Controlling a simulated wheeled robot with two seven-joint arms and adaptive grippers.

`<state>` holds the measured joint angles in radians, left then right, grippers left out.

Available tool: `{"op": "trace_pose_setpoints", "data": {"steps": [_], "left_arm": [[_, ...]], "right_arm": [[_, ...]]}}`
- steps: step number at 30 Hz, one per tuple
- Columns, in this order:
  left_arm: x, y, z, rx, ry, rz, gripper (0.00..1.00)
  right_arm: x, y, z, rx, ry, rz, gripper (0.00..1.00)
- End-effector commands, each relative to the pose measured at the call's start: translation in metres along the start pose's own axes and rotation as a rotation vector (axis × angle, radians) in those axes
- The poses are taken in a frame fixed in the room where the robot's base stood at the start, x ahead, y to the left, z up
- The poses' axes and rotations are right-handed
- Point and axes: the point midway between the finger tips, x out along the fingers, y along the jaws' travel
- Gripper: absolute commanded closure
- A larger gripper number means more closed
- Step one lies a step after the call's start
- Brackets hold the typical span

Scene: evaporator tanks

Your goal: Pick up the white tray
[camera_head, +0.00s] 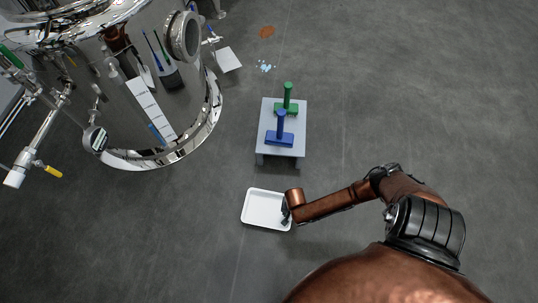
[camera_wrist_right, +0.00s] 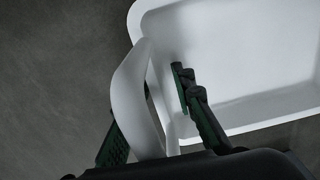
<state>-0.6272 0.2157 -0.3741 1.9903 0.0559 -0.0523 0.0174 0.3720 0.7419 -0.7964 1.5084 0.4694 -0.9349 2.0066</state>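The white tray (camera_head: 262,208) lies on the grey floor in the head view, a shallow rectangle with a raised rim and nothing in it. My right gripper (camera_head: 287,213) is at its right edge, reaching down from my brown arm. In the right wrist view the tray (camera_wrist_right: 250,60) fills the upper right. The fingers of my right gripper (camera_wrist_right: 155,115) are apart, one outside the tray wall and one inside, with the rim between them. The outer finger is partly hidden by the rim. My left gripper is not in view.
A small grey table (camera_head: 267,150) stands beyond the tray, bearing a blue T-shaped object (camera_head: 280,133) and a green one (camera_head: 287,100). A large shiny steel tank (camera_head: 150,110) with pipes stands at the upper left.

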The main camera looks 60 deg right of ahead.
Motion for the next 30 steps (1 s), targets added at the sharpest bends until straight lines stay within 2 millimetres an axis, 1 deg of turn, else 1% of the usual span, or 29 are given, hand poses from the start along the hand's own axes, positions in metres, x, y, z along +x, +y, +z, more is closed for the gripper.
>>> {"op": "trace_pose_setpoints", "data": {"steps": [5, 15, 30], "left_arm": [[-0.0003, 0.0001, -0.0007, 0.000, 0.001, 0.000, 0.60], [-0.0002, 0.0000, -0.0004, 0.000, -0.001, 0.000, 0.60], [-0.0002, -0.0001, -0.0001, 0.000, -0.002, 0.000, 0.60]], "right_arm": [[-0.0009, -0.0005, -0.0002, 0.000, 0.000, -0.001, 0.77], [-0.0006, -0.0002, -0.0001, 0.000, 0.000, 0.000, 1.00], [-0.0009, -0.0008, -0.0001, 0.000, 0.000, -0.002, 1.00]]}}
